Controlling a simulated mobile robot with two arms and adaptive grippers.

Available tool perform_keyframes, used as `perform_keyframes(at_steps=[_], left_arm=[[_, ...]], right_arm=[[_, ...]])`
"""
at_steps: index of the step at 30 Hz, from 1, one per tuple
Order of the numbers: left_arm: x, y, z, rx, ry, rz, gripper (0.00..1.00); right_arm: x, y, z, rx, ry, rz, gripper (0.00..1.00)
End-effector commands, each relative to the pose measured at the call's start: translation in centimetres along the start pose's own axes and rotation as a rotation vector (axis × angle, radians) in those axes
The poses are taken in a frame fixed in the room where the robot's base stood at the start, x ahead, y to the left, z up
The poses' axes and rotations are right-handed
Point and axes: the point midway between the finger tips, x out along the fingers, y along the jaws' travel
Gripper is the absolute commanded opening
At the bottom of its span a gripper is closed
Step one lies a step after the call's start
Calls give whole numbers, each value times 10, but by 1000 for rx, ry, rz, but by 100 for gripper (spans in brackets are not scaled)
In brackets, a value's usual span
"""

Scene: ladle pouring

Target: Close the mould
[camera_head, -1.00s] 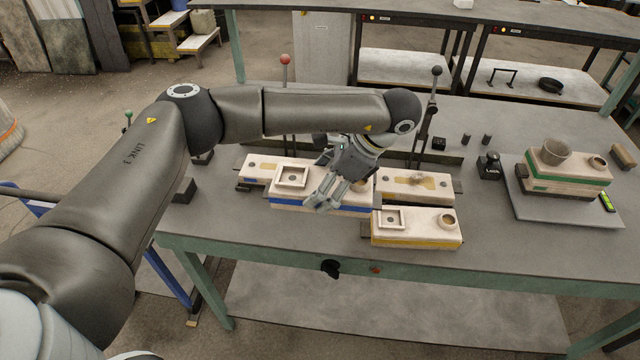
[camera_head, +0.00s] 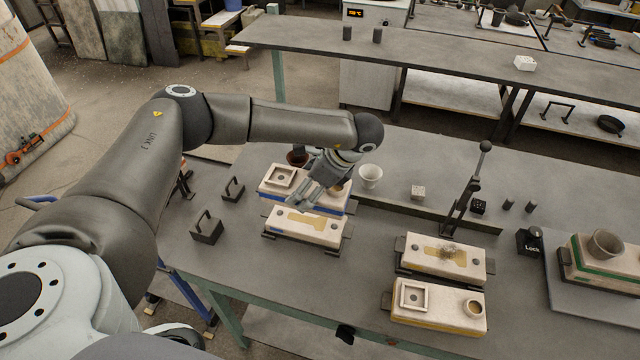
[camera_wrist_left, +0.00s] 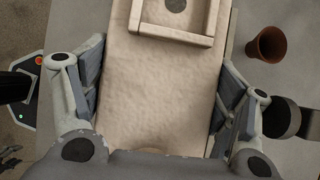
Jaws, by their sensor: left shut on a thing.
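The cream upper mould half with a blue band (camera_head: 279,187) and a square raised basin is in my left gripper (camera_head: 308,183). In the left wrist view the fingers lie along both long sides of this upper half (camera_wrist_left: 165,95). A cream lower mould half (camera_head: 318,231) with a tan hollow lies open on the table, lower in the head picture than the held half. The two look apart; the height of the gap is hard to tell. The fingers hide part of the held half. My right gripper is not in view.
Another open lower half (camera_head: 468,262) and a yellow-banded upper half (camera_head: 440,306) lie to the right. A lever (camera_head: 466,190) stands behind them. Black handled weights (camera_head: 207,230) stand left.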

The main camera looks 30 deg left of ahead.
Motion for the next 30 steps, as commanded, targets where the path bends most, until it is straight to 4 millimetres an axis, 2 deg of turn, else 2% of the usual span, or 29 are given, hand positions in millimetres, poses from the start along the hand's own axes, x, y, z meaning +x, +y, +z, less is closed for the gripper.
perform_keyframes(at_steps=[6, 9, 14, 23, 30], left_arm=[[5, -1, 0, -1, -1, -2, 20], [9, -1, -4, -1, -1, -2, 20], [19, -1, -10, -1, 0, -2, 20], [41, 0, -24, -2, -1, -1, 20], [57, 0, -34, -2, -2, -1, 20]], right_arm=[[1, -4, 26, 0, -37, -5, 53], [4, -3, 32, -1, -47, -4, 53], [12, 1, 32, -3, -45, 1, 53], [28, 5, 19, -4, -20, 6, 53], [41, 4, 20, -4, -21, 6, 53]])
